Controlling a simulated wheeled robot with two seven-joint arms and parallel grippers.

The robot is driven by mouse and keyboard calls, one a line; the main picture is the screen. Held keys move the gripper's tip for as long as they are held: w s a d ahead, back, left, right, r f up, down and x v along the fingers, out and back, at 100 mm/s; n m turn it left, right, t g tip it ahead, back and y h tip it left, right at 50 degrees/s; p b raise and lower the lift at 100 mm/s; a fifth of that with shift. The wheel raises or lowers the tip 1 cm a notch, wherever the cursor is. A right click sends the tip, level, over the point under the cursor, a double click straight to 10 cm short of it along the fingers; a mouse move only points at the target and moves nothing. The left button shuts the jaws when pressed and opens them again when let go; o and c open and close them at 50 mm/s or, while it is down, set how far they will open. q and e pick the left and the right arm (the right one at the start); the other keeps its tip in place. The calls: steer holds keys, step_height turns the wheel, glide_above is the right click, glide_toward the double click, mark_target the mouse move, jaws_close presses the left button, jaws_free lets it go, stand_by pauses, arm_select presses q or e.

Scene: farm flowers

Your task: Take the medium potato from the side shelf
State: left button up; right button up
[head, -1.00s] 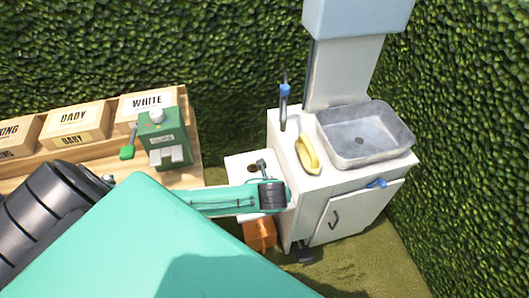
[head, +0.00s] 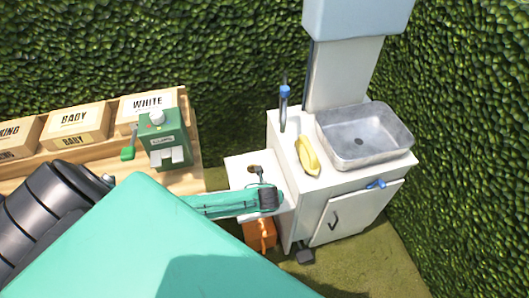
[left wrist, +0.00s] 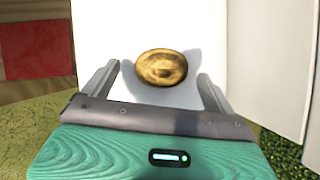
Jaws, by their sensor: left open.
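The potato (left wrist: 161,67) is brown and oval and lies on the white side shelf (left wrist: 150,20). In the head view the potato (head: 252,169) is a small dark shape on the white shelf (head: 237,176) beside the sink cabinet. My left gripper (left wrist: 159,73) is open, with one finger on each side of the potato and a visible gap at both sides. In the head view the left gripper (head: 259,172) is small and close to the potato, so contact cannot be told there. My right gripper is not in view.
The white sink cabinet (head: 335,190) stands right of the shelf, with a grey basin (head: 365,135) and a yellow object (head: 307,155) on top. A green machine (head: 163,140) and labelled boxes (head: 78,126) stand at left. An orange object (head: 260,234) is below the shelf.

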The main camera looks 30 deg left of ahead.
arm_select(q)
steer(key=shift+x, duration=0.85)
steer(key=shift+w, duration=0.1)
steer(key=c, duration=1.1)
steer(key=shift+r, duration=0.2)
